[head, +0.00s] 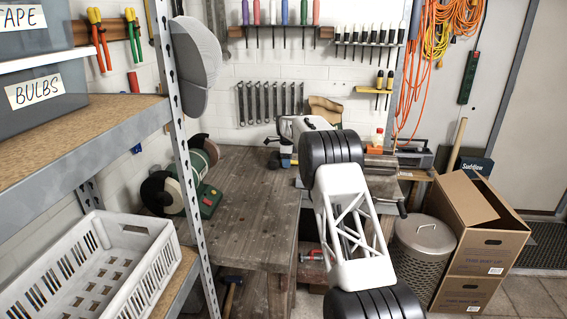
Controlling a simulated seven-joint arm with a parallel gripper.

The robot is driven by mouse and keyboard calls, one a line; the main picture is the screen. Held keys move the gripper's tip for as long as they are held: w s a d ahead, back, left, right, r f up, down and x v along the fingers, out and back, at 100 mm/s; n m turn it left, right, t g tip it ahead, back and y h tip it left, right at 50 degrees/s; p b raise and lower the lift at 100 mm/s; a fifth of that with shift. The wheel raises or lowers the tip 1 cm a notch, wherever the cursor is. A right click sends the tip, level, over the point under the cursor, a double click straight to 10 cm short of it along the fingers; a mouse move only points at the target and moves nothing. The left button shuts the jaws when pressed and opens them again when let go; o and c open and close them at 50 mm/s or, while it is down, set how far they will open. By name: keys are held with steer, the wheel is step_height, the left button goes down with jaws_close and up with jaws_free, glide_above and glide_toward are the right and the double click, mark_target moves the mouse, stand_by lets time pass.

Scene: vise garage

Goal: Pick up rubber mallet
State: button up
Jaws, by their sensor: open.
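I cannot make out a rubber mallet with certainty. A tool with a dark head and a wooden handle (229,297) shows low beneath the front of the workbench (236,220); I cannot tell whether it is the mallet. My arm reaches from the bottom of the view up over the right part of the bench. My gripper (270,151) is small at the far end of the arm, pointing left, above the rear of the bench top. It is open, with nothing visible between its fingers. My arm hides part of the bench's right side.
A green bench grinder (206,200) stands at the bench's left. A metal shelf post (184,150) and a white crate (90,265) are at left. A metal bin (423,262) and cardboard boxes (480,240) stand at right. The middle of the bench top is clear.

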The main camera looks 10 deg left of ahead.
steer(key=shift+c, duration=0.3)
steer(key=shift+r, duration=0.1)
jaws_close()
